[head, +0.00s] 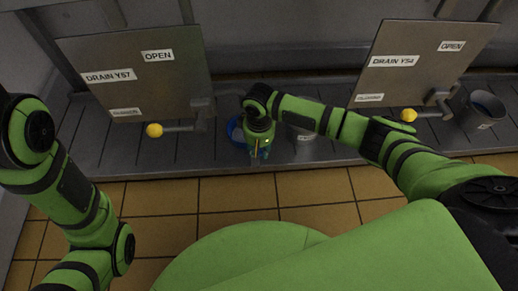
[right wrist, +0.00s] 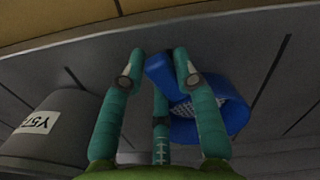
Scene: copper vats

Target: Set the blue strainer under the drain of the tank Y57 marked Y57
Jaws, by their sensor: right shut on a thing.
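The blue strainer (head: 235,132) is a round blue ring with a mesh inside, partly hidden behind my right gripper (head: 262,150). In the right wrist view, the right gripper (right wrist: 160,75) is shut on the strainer's blue handle, with the ring and mesh of the strainer (right wrist: 232,110) beyond its fingers. The tank panel marked DRAIN Y57 (head: 135,60) stands at the left. Its drain pipe (head: 183,128) has a yellow knob (head: 154,130) and sits left of the strainer, apart from it. My left arm shows at the left, but its gripper is out of view.
A grey bucket (head: 305,132) stands right of my right gripper; its label reads Y57 in the right wrist view (right wrist: 45,125). The DRAIN Y54 panel (head: 420,58) is at the right, with a grey bucket (head: 472,118) beside it, blue inside. The slatted grey ledge (head: 110,150) is clear below drain Y57.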

